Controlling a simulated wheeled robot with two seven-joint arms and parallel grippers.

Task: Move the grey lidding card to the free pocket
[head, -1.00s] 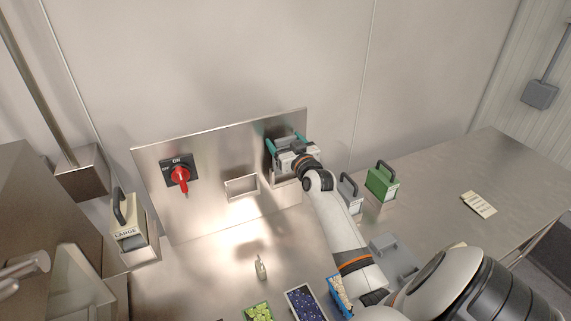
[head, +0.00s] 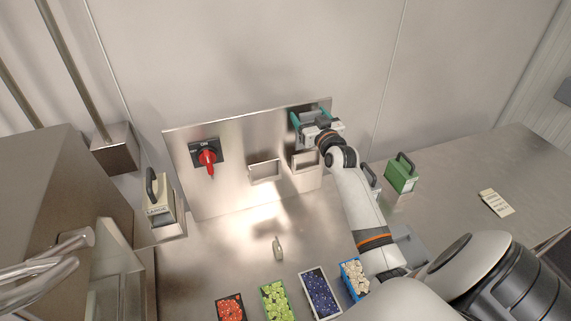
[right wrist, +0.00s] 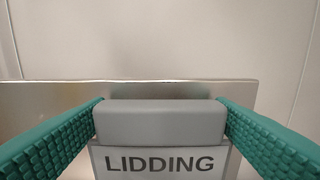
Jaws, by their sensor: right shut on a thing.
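The grey lidding card shows in the right wrist view (right wrist: 160,162) with a grey grip bar and the word LIDDING. My right gripper (head: 311,118) is shut on that bar, one teal finger at each end. In the head view it is high at the right end of the upright steel panel (head: 220,187), above the right pocket (head: 303,162). That pocket is partly hidden by my right arm. The middle pocket (head: 264,170) looks empty. The card's lower edge is hidden, so I cannot tell whether it is clear of the right pocket. My left gripper is not in view.
A red rotary switch (head: 208,160) is left of the middle pocket. A handled card (head: 160,205) stands at the panel's left, a green one (head: 402,175) at the right. Several food trays, including a blueberry one (head: 321,294), and a small upright item (head: 278,248) stand in front.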

